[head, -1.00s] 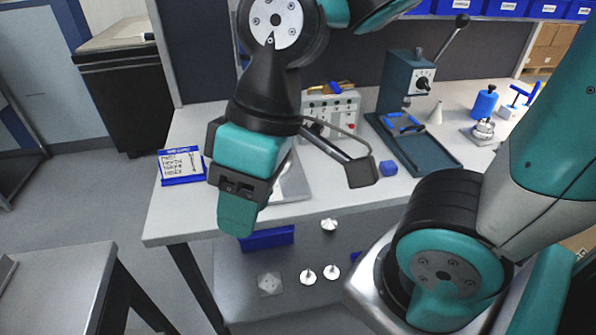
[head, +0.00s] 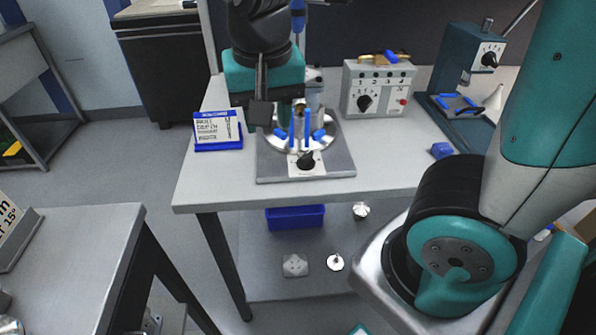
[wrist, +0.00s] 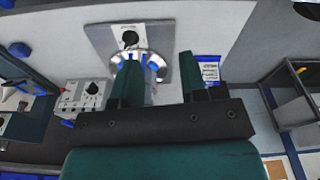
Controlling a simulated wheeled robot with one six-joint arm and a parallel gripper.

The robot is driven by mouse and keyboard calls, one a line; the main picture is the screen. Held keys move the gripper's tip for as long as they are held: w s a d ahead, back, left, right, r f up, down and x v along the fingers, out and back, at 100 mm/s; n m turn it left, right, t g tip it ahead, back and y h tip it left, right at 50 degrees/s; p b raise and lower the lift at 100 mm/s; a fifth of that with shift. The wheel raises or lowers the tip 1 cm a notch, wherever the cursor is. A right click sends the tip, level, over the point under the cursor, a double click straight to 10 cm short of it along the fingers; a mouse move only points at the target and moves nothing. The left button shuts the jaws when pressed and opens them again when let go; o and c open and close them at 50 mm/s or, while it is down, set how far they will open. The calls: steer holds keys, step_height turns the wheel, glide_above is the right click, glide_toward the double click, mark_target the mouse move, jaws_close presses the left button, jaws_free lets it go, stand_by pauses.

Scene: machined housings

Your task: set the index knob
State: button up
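A black knob (head: 306,160) sits on a white dial plate at the front of a grey fixture base (head: 338,166). It also shows in the wrist view (wrist: 130,38). A round metal table with blue clamps (head: 328,134) stands behind it on the same base. A grey control box (head: 390,78) marked with numbers carries another black knob (head: 364,102). Which one is the index knob is not labelled legibly. My gripper (wrist: 158,62) is open and empty, its two fingers apart. In the head view it hangs above the fixture's back left, partly hiding the round table.
A card in a blue stand (head: 218,146) is left of the fixture. A small blue block (head: 441,150) and a teal press (head: 466,75) are to the right. A blue bin (head: 295,217) and metal parts lie on the lower shelf. The bench's front strip is clear.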

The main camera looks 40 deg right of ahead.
steer(key=w+d+f+m+h+b, duration=0.3)
steer(key=w+d+m, duration=0.15)
steer(key=m, duration=0.45)
steer(key=m+b, duration=0.1)
steer(key=b, duration=0.1)
glide_toward(303, 157)
steer(key=shift+h, duration=0.3)
steer(key=x, duration=0.9)
steer(key=shift+f, duration=0.4)
steer(key=shift+c, duration=0.2)
steer(key=shift+a, duration=0.1)
jaws_close()
